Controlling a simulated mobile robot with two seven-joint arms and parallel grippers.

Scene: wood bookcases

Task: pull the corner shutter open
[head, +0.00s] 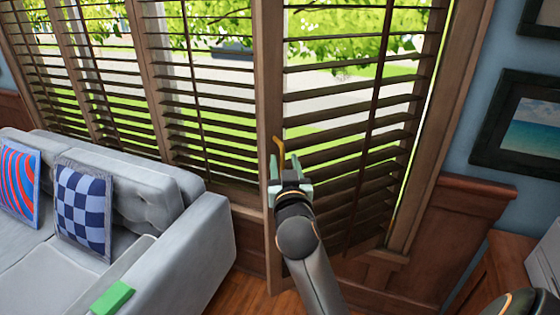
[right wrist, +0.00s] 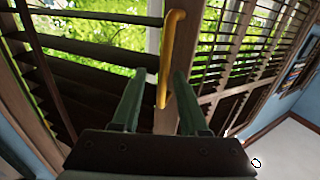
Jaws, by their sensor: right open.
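The corner shutter (head: 350,152) is a dark wood slatted panel at the right end of the window row. Its near stile stands out in front of the wall panelling, so it looks partly swung out. A yellow bar handle (head: 281,150) is on that stile. My right gripper (head: 284,163) is open at the handle's lower part. In the right wrist view the handle (right wrist: 169,60) shows between the two green fingertips of the right gripper (right wrist: 160,76). Whether a finger touches it I cannot tell. I do not see my left gripper.
A grey sofa (head: 165,200) with patterned cushions stands at the left, close to the shutter. A wooden cabinet (head: 490,270) stands at the right. Some wood floor (head: 245,287) is free below the shutter.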

